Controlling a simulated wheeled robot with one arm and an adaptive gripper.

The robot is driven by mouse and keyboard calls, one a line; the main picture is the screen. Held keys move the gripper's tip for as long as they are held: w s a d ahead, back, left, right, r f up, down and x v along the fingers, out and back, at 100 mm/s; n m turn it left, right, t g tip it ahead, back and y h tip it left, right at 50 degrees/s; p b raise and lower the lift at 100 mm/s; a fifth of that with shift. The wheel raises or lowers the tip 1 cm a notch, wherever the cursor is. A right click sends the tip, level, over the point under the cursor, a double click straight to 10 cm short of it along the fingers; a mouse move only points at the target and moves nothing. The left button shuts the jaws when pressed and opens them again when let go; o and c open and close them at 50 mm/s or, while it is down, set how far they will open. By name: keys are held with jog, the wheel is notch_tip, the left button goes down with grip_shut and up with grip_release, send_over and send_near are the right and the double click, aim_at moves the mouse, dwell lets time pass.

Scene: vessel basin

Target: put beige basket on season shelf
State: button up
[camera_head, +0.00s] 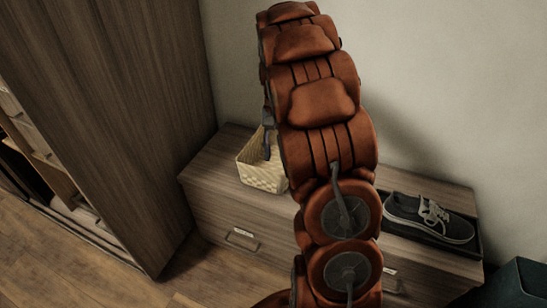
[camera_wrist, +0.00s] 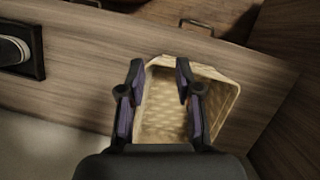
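The beige woven basket (camera_head: 262,172) stands upright on the low wooden cabinet (camera_head: 222,160), left of my arm. It also shows in the wrist view (camera_wrist: 225,95), with its open top facing the camera. My gripper (camera_wrist: 160,68) is open, its two dark fingers apart over the left part of the basket. Basket interior shows between the fingers. I cannot tell whether a finger touches the rim. In the head view my arm hides most of the gripper; a dark finger part (camera_head: 267,143) shows at the basket's rim. Open shelves (camera_head: 40,150) show at the left; I cannot tell which is the season shelf.
A dark shoe (camera_head: 430,217) sits in a black tray (camera_head: 476,246) on the cabinet's right part. A tall wooden wardrobe side (camera_head: 125,120) stands left of the cabinet. A dark box (camera_head: 515,285) is at the lower right. Wooden floor (camera_head: 60,255) is clear at the lower left.

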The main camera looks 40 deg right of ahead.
jog(key=w+d+f+m+p, duration=0.1)
jog(key=w+d+f, duration=0.1)
jog(key=d, duration=0.2)
jog(key=w+d+f+y, duration=0.1)
jog(key=w+d+f, duration=0.1)
jog(key=d, duration=0.3)
jog(key=w+d+f+m+t+p, duration=0.1)
jog(key=d+f, duration=0.1)
jog(key=d, duration=0.3)
jog(key=shift+w+m+y+p, duration=0.3)
jog(key=shift+w, duration=0.1)
jog(key=shift+w+d+f, duration=0.1)
jog(key=shift+d+f, duration=0.3)
jog(key=shift+d, duration=0.05)
jog(key=shift+f, duration=0.4)
jog(key=shift+b+x, duration=0.6)
jog(key=shift+x, duration=2.95)
grip_shut()
